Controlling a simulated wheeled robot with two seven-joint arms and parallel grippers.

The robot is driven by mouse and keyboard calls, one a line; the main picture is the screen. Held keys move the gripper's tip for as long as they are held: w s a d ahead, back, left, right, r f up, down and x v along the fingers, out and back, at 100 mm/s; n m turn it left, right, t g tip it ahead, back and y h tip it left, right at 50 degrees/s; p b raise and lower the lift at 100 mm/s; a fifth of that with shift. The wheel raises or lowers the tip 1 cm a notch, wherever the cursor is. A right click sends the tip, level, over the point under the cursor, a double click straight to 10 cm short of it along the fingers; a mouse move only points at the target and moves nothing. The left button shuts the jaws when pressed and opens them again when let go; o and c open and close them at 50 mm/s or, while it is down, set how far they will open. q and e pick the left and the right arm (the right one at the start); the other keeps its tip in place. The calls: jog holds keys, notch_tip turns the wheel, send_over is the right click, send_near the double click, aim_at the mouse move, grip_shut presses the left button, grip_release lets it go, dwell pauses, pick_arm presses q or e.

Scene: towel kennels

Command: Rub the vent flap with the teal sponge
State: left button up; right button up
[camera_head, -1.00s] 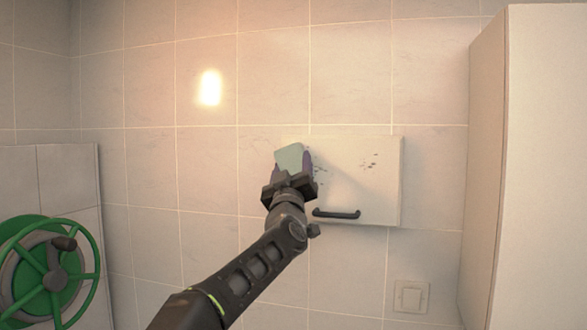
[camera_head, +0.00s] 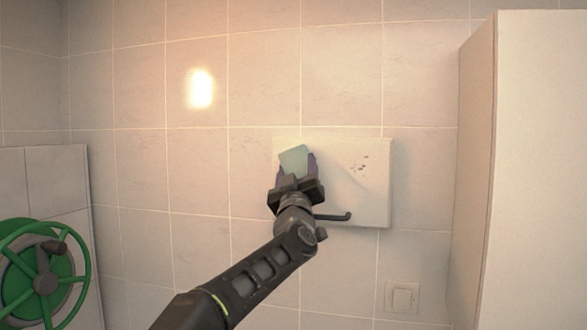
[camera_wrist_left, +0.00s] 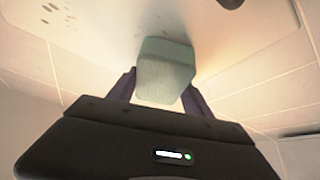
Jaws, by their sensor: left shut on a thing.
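The vent flap (camera_head: 365,195) is a pale square panel on the tiled wall, with a dark handle (camera_head: 335,216) along its lower edge. A group of dark specks (camera_head: 360,168) marks its upper right part, and specks also show in the left wrist view (camera_wrist_left: 55,14). My left gripper (camera_head: 296,170) is shut on the teal sponge (camera_head: 294,157), a pale green-teal block, in front of the flap's left part. In the left wrist view the sponge (camera_wrist_left: 165,72) sits between the two fingers, at or very near the flap's surface; contact is hard to tell. My right gripper is not in view.
A green handwheel (camera_head: 42,282) stands at the lower left in front of a tiled ledge. A tall pale cabinet (camera_head: 535,170) stands at the right. A light switch (camera_head: 402,297) is on the wall below the flap. The wall around the flap is otherwise clear.

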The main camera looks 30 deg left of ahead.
pick_arm(q)
jog(key=shift+w+d+f+h, duration=0.1)
jog(key=shift+d+h, duration=0.05)
jog(key=shift+h, duration=0.15)
jog(key=shift+w+d+p, duration=0.25)
jog(key=shift+d, duration=0.55)
jog(key=shift+w+d+p, duration=0.2)
jog(key=shift+w+d, duration=0.05)
jog(key=shift+d, duration=0.5)
jog(key=shift+w+d+p, duration=0.25)
jog(key=shift+d, duration=0.35)
jog(key=shift+w+d+p, duration=0.2)
jog(key=shift+d+p, duration=0.05)
jog(key=shift+d, duration=0.35)
jog(key=shift+w+d, duration=0.1)
jog(key=shift+d, duration=0.2)
jog(key=shift+d, duration=0.1)
jog(key=shift+w+d+p, duration=0.25)
jog(key=shift+w+d, duration=0.05)
jog(key=shift+d, duration=0.5)
jog(key=shift+w+d+p, duration=0.2)
jog(key=shift+w+d, duration=0.05)
jog(key=shift+d, duration=0.5)
